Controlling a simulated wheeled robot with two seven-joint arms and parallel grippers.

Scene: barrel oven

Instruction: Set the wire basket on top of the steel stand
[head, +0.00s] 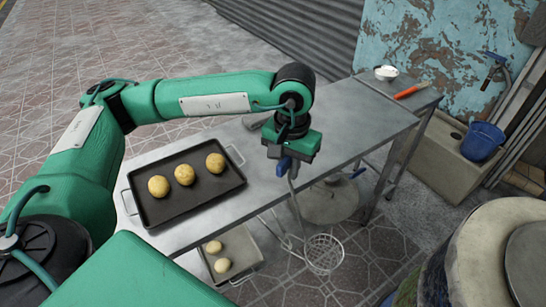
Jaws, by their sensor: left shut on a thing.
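The wire basket (324,253) is a small round mesh bowl on a long thin handle. My left gripper (289,167) is shut on the upper end of this handle, at the front edge of the steel table. The basket hangs below the gripper, in front of the table and over the paving; its height above the ground is hard to tell. The steel stand is not clear to me: a round grey steel-looking top (330,203) shows low beside the table edge, behind the handle, and may be it. My right gripper is not in view.
The long steel table (340,115) bears a dark tray (158,213) with three dough balls. A lower tray (243,240) holds two more. A white bowl (386,72) and an orange-handled tool (412,90) lie at the far end. A blue bucket (482,141) stands right.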

